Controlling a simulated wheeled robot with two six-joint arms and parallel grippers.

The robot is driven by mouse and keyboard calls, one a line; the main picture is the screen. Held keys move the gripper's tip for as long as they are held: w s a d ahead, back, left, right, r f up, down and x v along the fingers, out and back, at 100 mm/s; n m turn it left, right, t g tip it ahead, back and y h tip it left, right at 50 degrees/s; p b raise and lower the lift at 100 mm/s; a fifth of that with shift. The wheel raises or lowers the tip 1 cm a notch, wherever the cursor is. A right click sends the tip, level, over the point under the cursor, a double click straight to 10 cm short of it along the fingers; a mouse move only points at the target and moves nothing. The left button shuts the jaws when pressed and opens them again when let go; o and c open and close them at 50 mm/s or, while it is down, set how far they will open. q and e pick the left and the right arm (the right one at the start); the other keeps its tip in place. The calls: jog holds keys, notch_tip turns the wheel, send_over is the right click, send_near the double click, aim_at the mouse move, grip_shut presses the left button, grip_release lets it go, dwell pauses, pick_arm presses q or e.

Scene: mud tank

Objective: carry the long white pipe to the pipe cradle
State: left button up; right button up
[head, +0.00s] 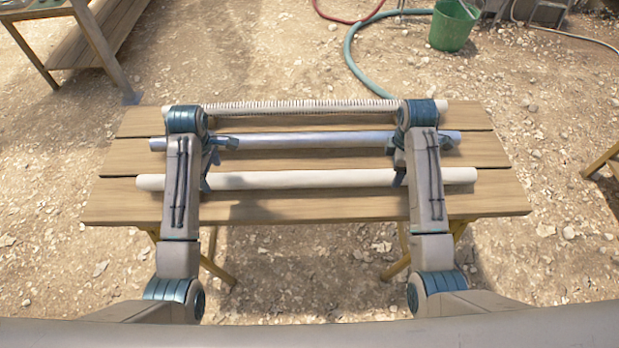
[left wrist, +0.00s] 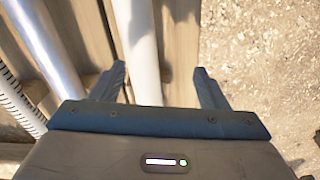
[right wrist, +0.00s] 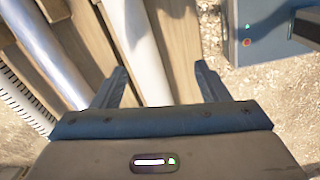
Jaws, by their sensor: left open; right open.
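The long white pipe (head: 300,180) lies crosswise near the front of the wooden table. My left gripper (head: 206,178) is open above the left part of this pipe. In the left wrist view the white pipe (left wrist: 138,45) runs between the spread fingers (left wrist: 162,82), nearer the left finger. My right gripper (head: 400,174) is open above the right part of the pipe. In the right wrist view the pipe (right wrist: 138,45) passes between the open fingers (right wrist: 162,80), also nearer the left one. Neither gripper is closed on it. I cannot make out a pipe cradle.
A grey metal pipe (head: 300,140) and a ribbed pale pipe (head: 300,106) lie behind it on the same table (head: 270,207). Another wooden table (head: 95,45) stands at the back left. A green bucket (head: 452,27) and hoses (head: 352,52) lie on the gravel behind.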

aim_at(386, 173)
pick_arm(q)
jog(key=w+r+n, duration=0.1)
jog(key=w+r, duration=0.1)
jog(key=w, duration=0.1)
jog(key=shift+d+r+n, duration=0.3)
jog(key=shift+d+n, duration=0.1)
pick_arm(e)
jog(key=w+r+n, duration=0.1)
jog(key=w+r, duration=0.1)
jog(key=w, duration=0.1)
jog(key=shift+a+r+n, duration=0.3)
jog(key=shift+a+n, duration=0.1)
pick_arm(q)
jog(key=shift+w+d+r, duration=0.1)
jog(key=shift+r, duration=0.25)
pick_arm(e)
jog(key=shift+w+r, duration=0.1)
jog(key=shift+r, duration=0.25)
pick_arm(q)
jog(key=shift+f, duration=0.1)
pick_arm(e)
jog(key=shift+f, duration=0.1)
pick_arm(q)
notch_tip(386, 173, down, 11)
jog(key=shift+r, duration=0.15)
pick_arm(e)
notch_tip(386, 173, down, 11)
jog(key=shift+r, duration=0.15)
